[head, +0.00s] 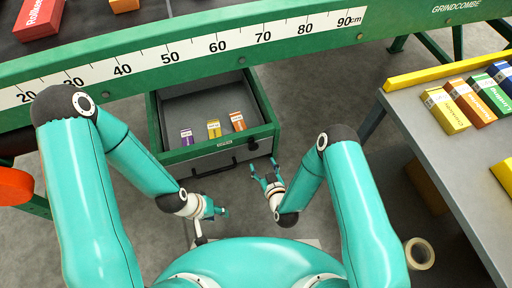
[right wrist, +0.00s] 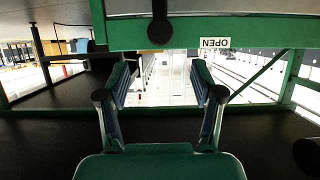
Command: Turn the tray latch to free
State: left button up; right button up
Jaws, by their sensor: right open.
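The grey tray with a green rim (head: 265,131) is a drawer pulled out below the machine's ruler beam. A small black knob (head: 252,144), seemingly the latch, is on the right part of its front.
Purple (head: 187,137), yellow (head: 214,128) and orange (head: 237,121) cartons stand in the tray. A dark bar handle (head: 212,171) crosses its front. A grey table (head: 445,150) with several cartons is at the right. A tape roll (head: 419,254) is at the lower right.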

aim_at(254, 148)
jog(key=b+x, duration=0.3)
jog(key=x, duration=0.9)
jog(key=shift+w+f, duration=0.1)
jog(key=shift+f, duration=0.05)
